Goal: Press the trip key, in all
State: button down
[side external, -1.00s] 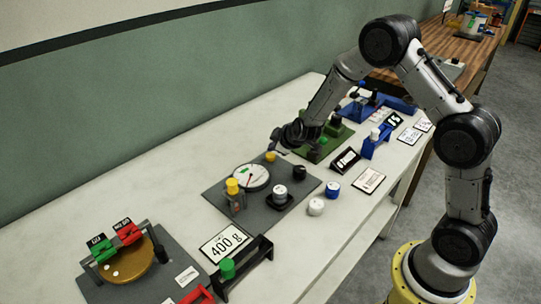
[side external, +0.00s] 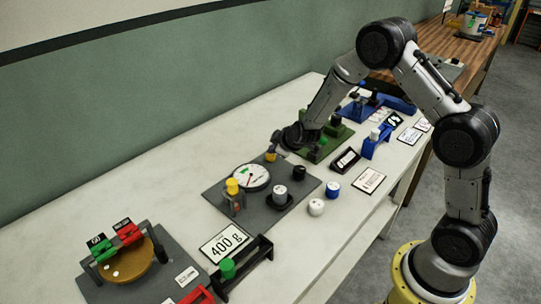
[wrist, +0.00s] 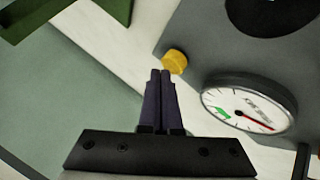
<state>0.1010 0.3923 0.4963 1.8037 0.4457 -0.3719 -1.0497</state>
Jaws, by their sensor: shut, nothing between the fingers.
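My gripper (side external: 273,149) is shut and empty, with its fingertips close to a small yellow button (side external: 270,157) at the back corner of a grey panel (side external: 222,192). In the wrist view the shut fingertips (wrist: 160,74) appear right beside the yellow button (wrist: 175,61); I cannot tell whether they touch. A round white dial (side external: 251,177) with a red needle and a green mark sits on the same panel, and it also shows in the wrist view (wrist: 247,106). No readable label shows which part is the trip key.
A green fixture (side external: 318,147) stands just beyond my gripper. A 400 g card (side external: 226,242) lies in front. Bare bench lies toward the wall.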

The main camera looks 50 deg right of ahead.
aim_at(273, 157)
jog(key=shift+f, duration=0.65)
dwell(0.7)
jog(key=shift+s+r, duration=0.1)
jog(key=shift+r, duration=0.9)
jog(key=shift+r, duration=2.55)
jog(key=shift+r, duration=0.1)
